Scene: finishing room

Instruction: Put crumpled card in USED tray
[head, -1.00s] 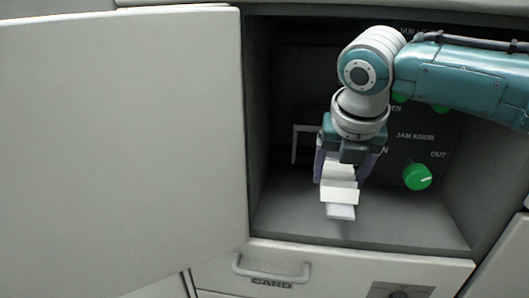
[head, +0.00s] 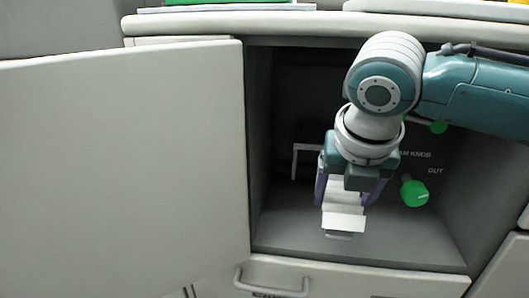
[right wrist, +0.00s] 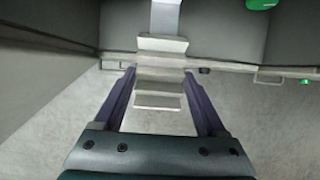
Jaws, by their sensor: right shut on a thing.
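The crumpled card (head: 343,218) is a white strip folded in zigzag steps. It is between the fingers of my right gripper (head: 344,196), which is shut on it, in front of the open cabinet bay. In the right wrist view the folded card (right wrist: 160,72) spans between the two purple fingers, with a flat end running away from me. My left gripper is not in view. No tray marked USED can be made out.
A wide pale door (head: 120,170) stands open at left. Inside the dark bay are a green knob (head: 414,194) marked OUT and a pale bracket (head: 308,148). Below is a drawer handle (head: 270,284). A counter edge (head: 230,23) runs above, with partly cut-off items on it.

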